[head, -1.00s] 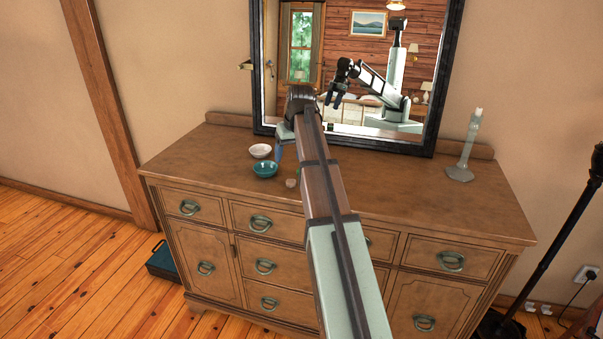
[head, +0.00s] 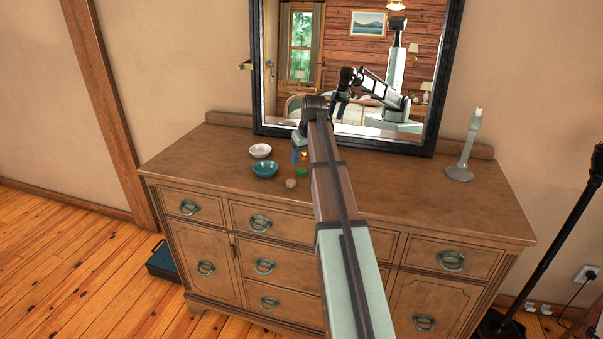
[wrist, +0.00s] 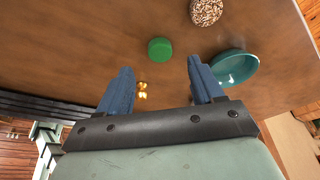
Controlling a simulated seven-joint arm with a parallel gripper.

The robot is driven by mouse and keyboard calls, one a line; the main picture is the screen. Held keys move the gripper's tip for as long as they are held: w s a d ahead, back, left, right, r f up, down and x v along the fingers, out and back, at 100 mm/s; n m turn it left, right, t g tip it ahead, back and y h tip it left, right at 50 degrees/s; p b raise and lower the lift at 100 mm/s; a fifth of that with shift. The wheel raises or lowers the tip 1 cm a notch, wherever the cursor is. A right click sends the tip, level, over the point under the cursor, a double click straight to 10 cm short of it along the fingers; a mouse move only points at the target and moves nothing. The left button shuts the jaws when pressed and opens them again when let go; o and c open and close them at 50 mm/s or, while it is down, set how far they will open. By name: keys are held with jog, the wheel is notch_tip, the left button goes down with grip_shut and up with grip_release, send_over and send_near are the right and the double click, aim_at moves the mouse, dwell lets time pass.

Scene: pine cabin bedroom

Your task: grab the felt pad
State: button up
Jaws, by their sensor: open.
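A small round green disc, which looks like the felt pad (head: 302,172), lies flat on the wooden dresser top. In the wrist view the felt pad (wrist: 160,48) sits beyond the fingertips, roughly centred between them. My gripper (head: 297,156) is over the dresser in front of the mirror, its blue fingers pointing down. In the wrist view my gripper (wrist: 158,70) is open, with nothing held between its fingers. The pad is apart from both fingers.
Near the pad are a speckled round object (wrist: 206,12), a teal bowl (wrist: 236,67) and small gold items (wrist: 142,90). The mirror (head: 437,95) rises behind; a candlestick (head: 466,148) stands right. The dresser's right half is largely clear.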

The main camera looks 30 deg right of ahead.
aim_at(302, 170)
jog(key=shift+x, duration=2.7)
jog(key=shift+c, duration=0.4)
jog(key=c, duration=1)
jog(key=shift+r, duration=0.15)
jog(key=shift+c, duration=0.2)
